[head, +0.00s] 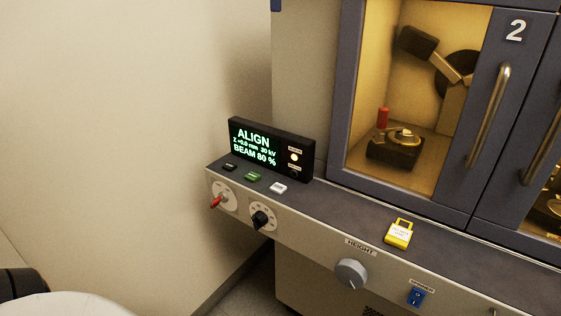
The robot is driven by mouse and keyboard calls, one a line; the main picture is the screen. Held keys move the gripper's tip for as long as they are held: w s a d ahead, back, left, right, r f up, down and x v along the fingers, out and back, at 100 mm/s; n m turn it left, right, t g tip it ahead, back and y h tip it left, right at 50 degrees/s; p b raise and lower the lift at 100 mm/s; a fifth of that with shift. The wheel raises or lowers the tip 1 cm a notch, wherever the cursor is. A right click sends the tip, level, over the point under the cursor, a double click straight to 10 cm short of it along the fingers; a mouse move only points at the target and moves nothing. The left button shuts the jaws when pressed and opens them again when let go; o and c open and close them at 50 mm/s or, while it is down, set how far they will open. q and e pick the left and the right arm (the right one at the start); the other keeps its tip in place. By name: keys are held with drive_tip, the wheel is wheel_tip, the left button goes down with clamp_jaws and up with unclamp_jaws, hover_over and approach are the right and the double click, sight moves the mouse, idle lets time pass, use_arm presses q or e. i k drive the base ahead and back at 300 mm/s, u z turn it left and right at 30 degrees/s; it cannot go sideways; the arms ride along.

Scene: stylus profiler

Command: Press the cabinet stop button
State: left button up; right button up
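The cabinet (305,75) stands at the centre and right, with a ledge (330,208) along its front. Three small buttons sit at the ledge's left end: a black one (230,167), a green one (254,176) and a white one (278,188). Their labels are too small to read, so I cannot tell which is the stop button. Behind them a dark display (270,147) reads "ALIGN" and "BEAM 80 %". Neither of my grippers is in view.
The front panel carries a red-handled switch (216,202), a black knob (261,219), a grey HEIGHT knob (351,273) and a blue switch (416,297). A yellow padlock-shaped item (399,233) lies on the ledge. The door marked 2 (497,115) looks shut. Space left of the ledge looks clear.

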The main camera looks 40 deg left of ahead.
sight(229, 166)
drive_tip(key=u, duration=1.6)
